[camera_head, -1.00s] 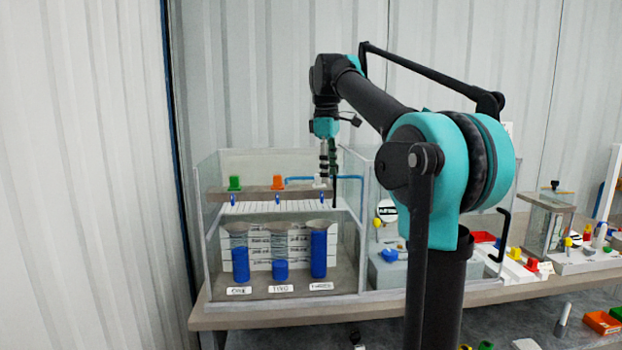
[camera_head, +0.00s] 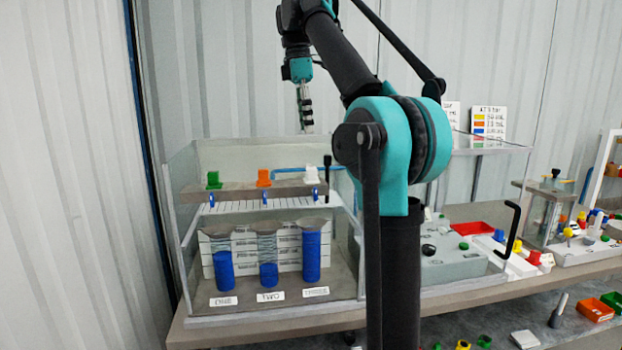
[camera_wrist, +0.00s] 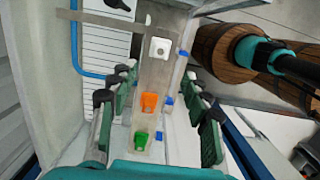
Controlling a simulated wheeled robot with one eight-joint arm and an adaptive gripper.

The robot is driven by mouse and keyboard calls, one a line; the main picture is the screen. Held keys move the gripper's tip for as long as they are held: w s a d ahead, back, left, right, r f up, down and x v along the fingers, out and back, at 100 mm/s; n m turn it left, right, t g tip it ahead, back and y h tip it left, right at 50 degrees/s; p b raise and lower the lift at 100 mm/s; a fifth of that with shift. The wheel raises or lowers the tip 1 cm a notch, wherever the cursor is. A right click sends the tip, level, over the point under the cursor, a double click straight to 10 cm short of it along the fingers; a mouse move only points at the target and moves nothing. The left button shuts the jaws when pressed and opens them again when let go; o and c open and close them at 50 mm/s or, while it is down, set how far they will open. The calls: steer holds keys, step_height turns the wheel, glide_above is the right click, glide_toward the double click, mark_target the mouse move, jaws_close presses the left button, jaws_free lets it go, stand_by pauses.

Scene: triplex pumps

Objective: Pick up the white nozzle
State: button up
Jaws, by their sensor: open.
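The white nozzle (camera_head: 311,174) stands on the right end of the grey shelf (camera_head: 240,192) inside the glass tank. It sits in line with an orange nozzle (camera_head: 263,177) and a green nozzle (camera_head: 213,179). My gripper (camera_head: 306,127) is raised clear above the white nozzle, pointing down, open and empty. In the wrist view the white nozzle (camera_wrist: 160,48) lies near the top, beyond the gap between my open fingers (camera_wrist: 160,82). The orange nozzle (camera_wrist: 150,102) and green nozzle (camera_wrist: 141,137) show lower down, between the fingers.
The tank's glass walls (camera_head: 170,205) surround the shelf. A black upright rod (camera_head: 327,170) stands just right of the white nozzle, and a blue pipe (camera_head: 292,168) runs behind. Below are blue-filled cylinders (camera_head: 311,255). Other pump equipment (camera_head: 455,262) covers the table at right.

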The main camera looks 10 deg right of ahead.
mark_target(311, 167)
steer(key=f, duration=0.4)
steer(key=d+f, duration=0.1)
steer(key=f, duration=0.8)
steer(key=shift+d, duration=0.2)
steer(key=shift+r, duration=0.1)
steer(key=shift+c, duration=0.6)
jaws_close()
step_height(311, 167, up, 20)
